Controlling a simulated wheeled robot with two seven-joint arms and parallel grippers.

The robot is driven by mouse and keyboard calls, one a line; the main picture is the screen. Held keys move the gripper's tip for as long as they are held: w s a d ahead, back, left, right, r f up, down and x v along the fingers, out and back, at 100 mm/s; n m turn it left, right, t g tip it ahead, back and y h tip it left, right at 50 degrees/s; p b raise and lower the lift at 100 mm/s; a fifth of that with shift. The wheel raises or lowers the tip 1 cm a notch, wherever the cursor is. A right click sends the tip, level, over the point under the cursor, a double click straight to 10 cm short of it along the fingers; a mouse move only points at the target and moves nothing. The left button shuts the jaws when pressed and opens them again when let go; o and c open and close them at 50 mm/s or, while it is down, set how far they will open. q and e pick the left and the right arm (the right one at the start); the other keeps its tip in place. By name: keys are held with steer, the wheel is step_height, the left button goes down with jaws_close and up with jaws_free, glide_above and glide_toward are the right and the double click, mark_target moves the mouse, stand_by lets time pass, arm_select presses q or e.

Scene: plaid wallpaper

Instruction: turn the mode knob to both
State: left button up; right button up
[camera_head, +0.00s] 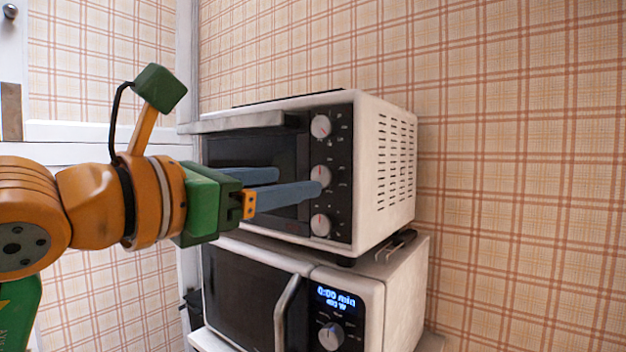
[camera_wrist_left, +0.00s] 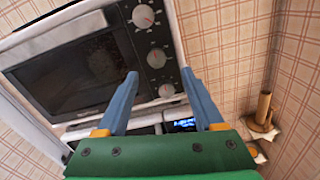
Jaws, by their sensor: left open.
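The white toaster oven (camera_head: 384,170) has a dark front panel with three round pale knobs in a column: top (camera_head: 320,126), middle (camera_head: 322,175) and bottom (camera_head: 320,224). The markings are too small to read, so I cannot tell which is the mode knob or its setting. My left gripper (camera_head: 299,181) is open and empty, its blue fingers reaching across the oven front with one tip overlapping the lower edge of the middle knob. In the left wrist view, the middle knob (camera_wrist_left: 156,58) and bottom knob (camera_wrist_left: 166,91) show between the fingers; contact is unclear.
The toaster oven stands on a white microwave (camera_head: 404,292) with a lit blue display (camera_head: 336,297), a vertical handle (camera_head: 289,312) and its own knob (camera_head: 331,336). The oven's door handle (camera_head: 240,121) runs along its upper front. A plaid wall lies behind.

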mark_target(320, 176)
arm_select(q)
steer(key=p+x, duration=0.2)
steer(key=x, duration=0.1)
steer(key=p+x, duration=0.2)
steer(key=x, duration=0.2)
steer(key=shift+w+a+r, duration=0.15)
steer(key=shift+w+a, duration=0.05)
steer(key=shift+w, duration=0.05)
steer(key=shift+d, duration=0.1)
steer(key=shift+s, duration=0.1)
jaws_close()
